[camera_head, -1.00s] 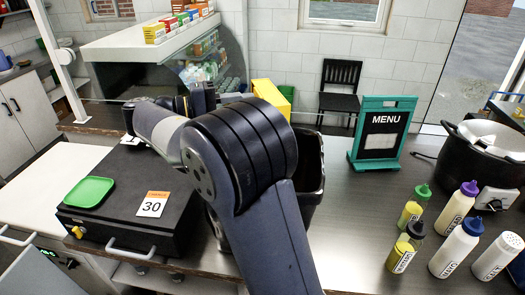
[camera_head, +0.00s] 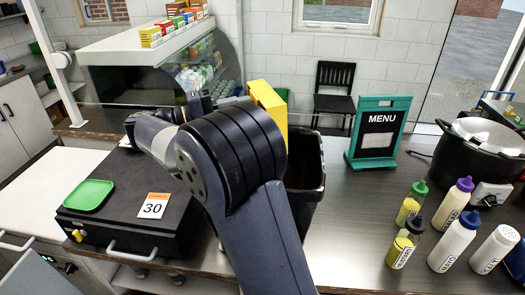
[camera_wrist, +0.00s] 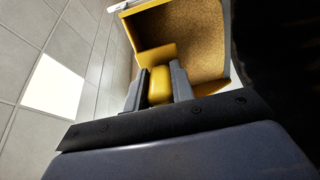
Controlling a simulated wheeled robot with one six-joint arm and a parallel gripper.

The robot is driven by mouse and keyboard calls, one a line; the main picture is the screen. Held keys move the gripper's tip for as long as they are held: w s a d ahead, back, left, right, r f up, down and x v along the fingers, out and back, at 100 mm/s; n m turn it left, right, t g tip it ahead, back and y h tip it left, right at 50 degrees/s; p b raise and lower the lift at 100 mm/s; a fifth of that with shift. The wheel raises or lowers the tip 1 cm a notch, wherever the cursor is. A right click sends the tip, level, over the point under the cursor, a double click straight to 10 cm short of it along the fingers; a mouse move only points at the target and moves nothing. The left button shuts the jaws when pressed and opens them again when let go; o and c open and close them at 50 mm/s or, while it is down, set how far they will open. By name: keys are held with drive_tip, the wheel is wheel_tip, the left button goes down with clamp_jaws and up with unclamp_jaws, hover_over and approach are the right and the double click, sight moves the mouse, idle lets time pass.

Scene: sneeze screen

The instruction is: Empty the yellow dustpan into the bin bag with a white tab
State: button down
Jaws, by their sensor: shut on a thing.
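The yellow dustpan (camera_head: 270,110) is behind my arm in the head view, tilted with a broad yellow face showing. In the wrist view the dustpan (camera_wrist: 146,28) fills the top middle, and a brown speckled surface shows inside it. My gripper (camera_wrist: 160,86) is shut on its yellow handle. A black open-topped bin or bag (camera_head: 309,180) stands on the counter just right of my arm, below and near the dustpan. My arm hides part of it, and I see no white tab on it.
A green MENU stand (camera_head: 379,132) is right of the black bin. Several sauce bottles (camera_head: 453,240) and a black pot (camera_head: 455,150) are farther right. A black box (camera_head: 135,215) with a green tray (camera_head: 89,195) is at left. A glass-fronted display case (camera_head: 205,75) stands behind.

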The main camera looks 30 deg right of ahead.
sight(261, 94)
drive_tip(key=shift+a+f+t, duration=0.15)
drive_tip(key=shift+a+t, duration=0.05)
drive_tip(key=shift+t, duration=0.1)
drive_tip(key=shift+r, duration=0.2)
drive_tip(key=shift+s+d+r+g+y, duration=0.1)
drive_tip(key=shift+d+r+g+y, duration=0.1)
drive_tip(key=shift+d+r+y, duration=0.5)
drive_tip(key=shift+d+r+g+y, duration=0.2)
drive_tip(key=shift+d+r+y, duration=0.3)
drive_tip(key=shift+r+y, duration=0.25)
drive_tip(key=shift+d+r, duration=0.2)
drive_tip(key=shift+d, duration=0.05)
drive_tip(key=shift+s+d+r+t+y, duration=0.15)
drive_tip(key=shift+d+r+y, duration=0.1)
drive_tip(key=shift+d+y, duration=0.35)
drive_tip(key=shift+s+d+r+t+y, duration=0.15)
drive_tip(key=shift+d+r+y, duration=0.1)
drive_tip(key=shift+d+y, duration=0.35)
